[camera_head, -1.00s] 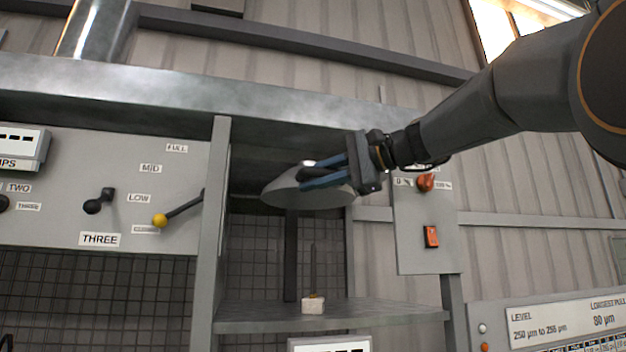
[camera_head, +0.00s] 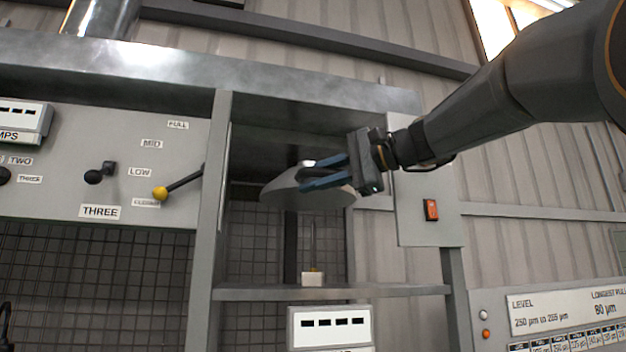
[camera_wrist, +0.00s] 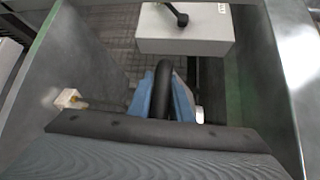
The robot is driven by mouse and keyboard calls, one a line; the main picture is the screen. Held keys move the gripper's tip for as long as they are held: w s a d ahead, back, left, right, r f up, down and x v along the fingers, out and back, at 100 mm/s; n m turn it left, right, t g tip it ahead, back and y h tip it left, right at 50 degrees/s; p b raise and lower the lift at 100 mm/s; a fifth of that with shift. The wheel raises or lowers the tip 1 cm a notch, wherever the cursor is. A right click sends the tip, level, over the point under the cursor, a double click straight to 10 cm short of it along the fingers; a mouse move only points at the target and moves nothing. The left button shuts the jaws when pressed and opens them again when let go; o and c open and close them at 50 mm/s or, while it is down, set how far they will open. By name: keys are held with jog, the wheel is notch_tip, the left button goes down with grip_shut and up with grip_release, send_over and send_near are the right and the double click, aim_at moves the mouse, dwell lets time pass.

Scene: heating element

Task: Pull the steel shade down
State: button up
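The steel shade (camera_head: 280,190) is a grey shallow dome inside the open bay, above the shelf. My gripper (camera_head: 322,175) reaches in from the right, and its blue fingers overlap the shade's right part in the head view. In the wrist view a black curved handle (camera_wrist: 164,88) passes between the blue fingers of my gripper (camera_wrist: 163,95). The fingers look shut on this handle, which moves with the shade. The exact finger contact is partly hidden.
A shelf (camera_head: 240,293) with a small white block (camera_head: 312,279) lies below the shade. The bay's left post (camera_head: 213,210) and the switch panel (camera_head: 408,215) with a red switch (camera_head: 431,210) flank the bay. A yellow-knobbed lever (camera_head: 160,193) stands out at left.

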jog(key=o, duration=0.4)
jog(key=shift+f, duration=0.4)
jog(key=shift+c, duration=0.2)
jog(key=shift+r, duration=0.1)
jog(key=shift+r, duration=0.1)
jog(key=b+v, duration=0.2)
jog(key=v, duration=0.5)
jog(key=shift+s+d, duration=0.15)
jog(key=shift+d, duration=0.2)
